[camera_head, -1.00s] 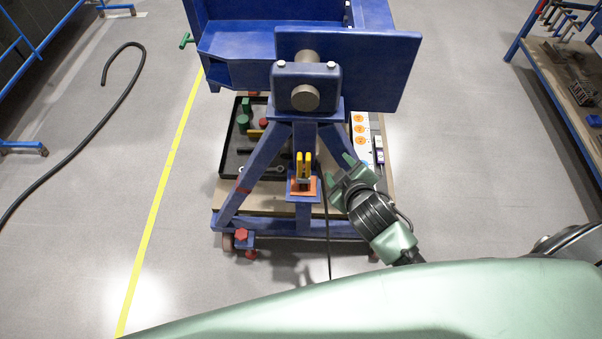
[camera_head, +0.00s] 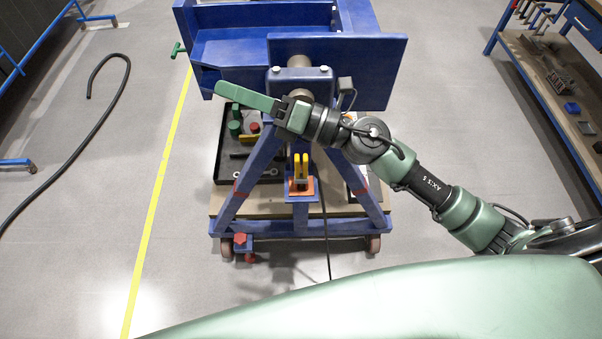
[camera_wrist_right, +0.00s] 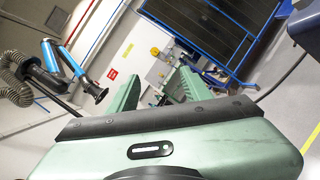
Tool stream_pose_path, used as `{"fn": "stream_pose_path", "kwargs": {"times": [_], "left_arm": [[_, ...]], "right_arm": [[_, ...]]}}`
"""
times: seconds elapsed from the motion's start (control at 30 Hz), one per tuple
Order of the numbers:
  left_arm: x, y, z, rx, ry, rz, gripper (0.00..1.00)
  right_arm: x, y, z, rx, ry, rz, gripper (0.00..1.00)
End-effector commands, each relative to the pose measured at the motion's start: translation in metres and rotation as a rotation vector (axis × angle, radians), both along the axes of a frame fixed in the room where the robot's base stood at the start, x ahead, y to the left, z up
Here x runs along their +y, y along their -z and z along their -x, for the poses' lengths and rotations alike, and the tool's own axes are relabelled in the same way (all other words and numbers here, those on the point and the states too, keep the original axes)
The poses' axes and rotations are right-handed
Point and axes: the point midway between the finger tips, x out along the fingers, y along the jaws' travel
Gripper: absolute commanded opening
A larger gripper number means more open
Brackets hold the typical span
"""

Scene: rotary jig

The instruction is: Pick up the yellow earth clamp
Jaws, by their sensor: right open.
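The yellow earth clamp (camera_head: 301,166) stands upright on a small orange pad (camera_head: 300,187) on the blue stand's front bracket. My right gripper (camera_head: 222,90) is above and to the left of the clamp, in front of the jig's blue box frame, pointing left. It is well apart from the clamp and holds nothing. In the right wrist view its two green fingers (camera_wrist_right: 155,88) are spread with a gap between them. The clamp does not show in that view. My left gripper is not in view.
The blue rotary jig (camera_head: 340,70) stands on a wheeled base. A black tray (camera_head: 228,165) with green and red items lies on its lower shelf. A black cable (camera_head: 325,225) hangs beside the clamp. A workbench (camera_head: 550,85) is at the right; open floor lies left.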

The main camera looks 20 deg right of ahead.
Motion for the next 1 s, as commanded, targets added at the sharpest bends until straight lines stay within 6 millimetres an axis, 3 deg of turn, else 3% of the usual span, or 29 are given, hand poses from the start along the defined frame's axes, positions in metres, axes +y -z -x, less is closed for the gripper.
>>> {"fn": "stream_pose_path", "kwargs": {"times": [0.07, 0.13, 0.2, 0.3, 0.4, 0.53, 0.77, 1.0], "left_arm": [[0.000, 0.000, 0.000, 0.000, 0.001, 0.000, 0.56], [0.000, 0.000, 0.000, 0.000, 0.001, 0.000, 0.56], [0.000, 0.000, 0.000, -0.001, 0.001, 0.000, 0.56], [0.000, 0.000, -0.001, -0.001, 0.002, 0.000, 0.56], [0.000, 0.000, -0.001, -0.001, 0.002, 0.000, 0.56], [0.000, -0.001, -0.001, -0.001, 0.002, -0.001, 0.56], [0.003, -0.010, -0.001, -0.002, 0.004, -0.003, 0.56], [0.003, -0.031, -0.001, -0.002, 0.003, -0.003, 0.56]], "right_arm": [[0.010, 0.036, 0.009, -0.145, -0.148, 0.318, 0.49], [0.000, 0.078, 0.013, -0.232, -0.270, 0.593, 0.49], [-0.026, 0.117, 0.013, -0.278, -0.377, 0.845, 0.49], [-0.077, 0.156, 0.009, -0.291, -0.495, 1.137, 0.49], [-0.121, 0.177, 0.005, -0.270, -0.572, 1.328, 0.49], [-0.148, 0.188, 0.004, -0.243, -0.618, 1.436, 0.49], [-0.139, 0.208, 0.001, -0.238, -0.626, 1.444, 0.49], [-0.123, 0.234, -0.009, -0.237, -0.625, 1.440, 0.49]]}}
